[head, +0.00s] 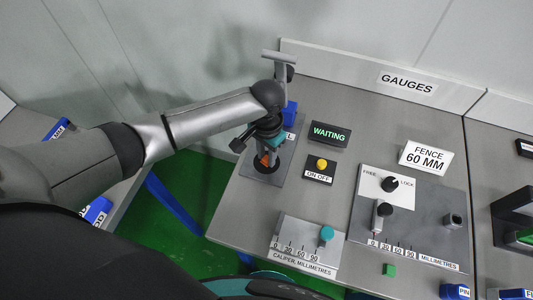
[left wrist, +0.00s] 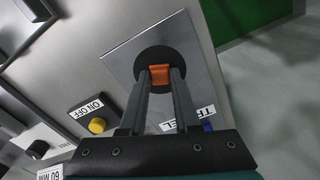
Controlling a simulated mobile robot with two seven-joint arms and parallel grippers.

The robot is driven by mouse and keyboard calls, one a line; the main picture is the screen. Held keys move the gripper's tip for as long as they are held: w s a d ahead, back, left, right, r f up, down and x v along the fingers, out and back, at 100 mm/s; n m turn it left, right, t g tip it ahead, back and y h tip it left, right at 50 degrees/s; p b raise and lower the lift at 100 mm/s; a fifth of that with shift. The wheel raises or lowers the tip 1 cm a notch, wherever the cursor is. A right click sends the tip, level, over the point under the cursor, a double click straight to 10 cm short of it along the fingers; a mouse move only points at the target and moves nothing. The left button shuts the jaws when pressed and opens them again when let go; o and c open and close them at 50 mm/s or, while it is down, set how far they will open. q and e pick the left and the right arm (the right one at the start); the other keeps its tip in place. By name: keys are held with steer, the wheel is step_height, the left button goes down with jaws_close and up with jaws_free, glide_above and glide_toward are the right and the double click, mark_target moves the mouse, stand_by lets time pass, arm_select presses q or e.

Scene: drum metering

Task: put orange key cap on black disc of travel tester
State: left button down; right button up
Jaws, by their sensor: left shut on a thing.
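The orange key cap (left wrist: 160,74) is between the fingertips of my left gripper (left wrist: 160,78), which is shut on it. In the left wrist view the cap appears over the black disc (left wrist: 150,58) of the travel tester; I cannot tell if it touches the disc. In the head view my left gripper (head: 266,155) points down over the tester's grey plate (head: 287,165), and the cap (head: 264,159) shows partly beneath it. The black disc (head: 262,168) is partly hidden by the gripper. My right gripper is not in view.
A blue block (head: 290,112) stands behind the tester. A WAITING display (head: 330,133) and a yellow ON OFF button (head: 321,164) are to its right. A caliper plate (head: 295,235) lies in front, and the fence gauge (head: 425,215) with its black knob is farther right.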

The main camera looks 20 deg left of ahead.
mark_target(266, 159)
arm_select(q)
steer(key=c, duration=0.6)
jaws_free()
steer(key=shift+f, duration=0.1)
steer(key=shift+c, duration=0.2)
step_height(266, 159, up, 12)
steer(key=p, duration=0.2)
